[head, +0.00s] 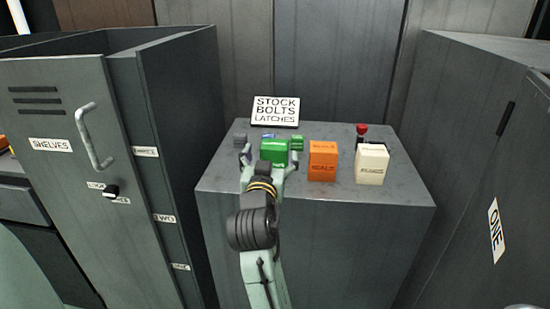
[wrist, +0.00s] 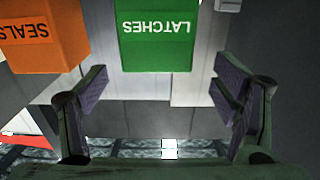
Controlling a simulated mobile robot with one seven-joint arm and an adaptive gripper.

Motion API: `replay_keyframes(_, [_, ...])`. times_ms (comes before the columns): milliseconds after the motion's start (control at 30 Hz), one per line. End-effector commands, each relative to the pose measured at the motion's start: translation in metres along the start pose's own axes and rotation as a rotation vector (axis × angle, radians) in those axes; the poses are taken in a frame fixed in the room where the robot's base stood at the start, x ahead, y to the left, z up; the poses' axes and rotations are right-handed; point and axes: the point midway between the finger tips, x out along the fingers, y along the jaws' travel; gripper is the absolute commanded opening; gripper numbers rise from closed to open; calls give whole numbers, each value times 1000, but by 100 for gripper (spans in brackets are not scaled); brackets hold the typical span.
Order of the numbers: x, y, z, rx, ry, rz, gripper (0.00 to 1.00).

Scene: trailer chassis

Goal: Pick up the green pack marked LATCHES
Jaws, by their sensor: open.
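The green pack marked LATCHES (head: 274,151) stands on the grey cabinet top, partly hidden behind my gripper in the head view. In the wrist view the green pack (wrist: 156,38) shows its label upside down at the top middle, beyond the fingertips. My gripper (wrist: 168,88) is open and empty, its two fingers spread to either side of the pack's line. In the head view my gripper (head: 268,160) is at the cabinet's front edge, just in front of the pack. I cannot tell whether a finger touches it.
An orange pack (head: 323,161) marked SEALS stands close right of the green one, with a cream pack (head: 371,164) beyond it. Smaller items stand behind. A sign (head: 275,111) reads STOCK BOLTS LATCHES. Tall cabinets flank the grey cabinet top (head: 408,191), leaving free room at its right front.

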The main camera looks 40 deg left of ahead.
Motion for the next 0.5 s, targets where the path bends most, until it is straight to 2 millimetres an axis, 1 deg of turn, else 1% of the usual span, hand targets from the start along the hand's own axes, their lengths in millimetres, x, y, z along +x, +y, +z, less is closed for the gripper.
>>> replay_keyframes(167, [14, 2, -1, 0, 0, 0, 82])
replay_keyframes(300, [36, 5, -1, -1, 0, 1, 82])
replay_keyframes(400, [49, 5, -1, -1, 1, -1, 82])
replay_keyframes(500, [56, 4, 1, 0, 1, -1, 82])
